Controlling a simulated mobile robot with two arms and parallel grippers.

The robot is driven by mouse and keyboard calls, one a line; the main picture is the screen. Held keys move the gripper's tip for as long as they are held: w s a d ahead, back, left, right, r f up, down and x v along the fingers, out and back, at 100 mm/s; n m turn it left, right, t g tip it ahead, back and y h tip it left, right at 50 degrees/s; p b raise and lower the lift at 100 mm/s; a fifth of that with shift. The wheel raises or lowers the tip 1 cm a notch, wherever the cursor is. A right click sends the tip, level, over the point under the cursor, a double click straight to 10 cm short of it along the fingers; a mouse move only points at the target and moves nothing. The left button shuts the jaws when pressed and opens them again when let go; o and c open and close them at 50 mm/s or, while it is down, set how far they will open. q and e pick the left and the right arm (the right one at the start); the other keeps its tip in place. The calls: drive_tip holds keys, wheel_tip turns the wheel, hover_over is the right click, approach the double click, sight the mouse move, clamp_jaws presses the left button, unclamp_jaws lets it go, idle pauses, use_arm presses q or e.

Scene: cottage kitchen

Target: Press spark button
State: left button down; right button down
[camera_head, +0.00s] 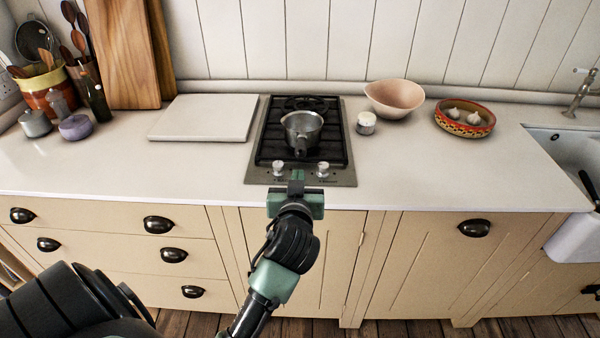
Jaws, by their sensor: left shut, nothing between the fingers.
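The gas hob (335,170) is set in the white worktop, with two silver knobs on its steel front strip, the left knob (279,168) and the right knob (323,169). A steel saucepan (302,131) stands on the front burner. My left gripper (296,178) is shut and empty. Its tips are at the hob's front strip, between the two knobs. The spark button is not visible; the gripper may cover it. I cannot tell whether the tips touch the strip. My right gripper is not in view.
A white board (205,117) lies left of the hob. A small white-lidded jar (366,123), a pink bowl (394,97) and a patterned dish (465,118) with garlic stand to the right. The worktop front is clear on both sides.

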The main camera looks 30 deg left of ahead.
use_arm(q)
drive_tip(key=p+x, duration=0.2)
drive_tip(key=x, duration=0.8)
drive_tip(key=shift+w+r, duration=0.1)
drive_tip(key=shift+w, duration=0.05)
wheel_tip(320, 180, down, 3)
drive_tip(key=shift+r, duration=0.1)
drive_tip(key=shift+f, duration=0.75)
drive_tip(key=shift+d, duration=0.1)
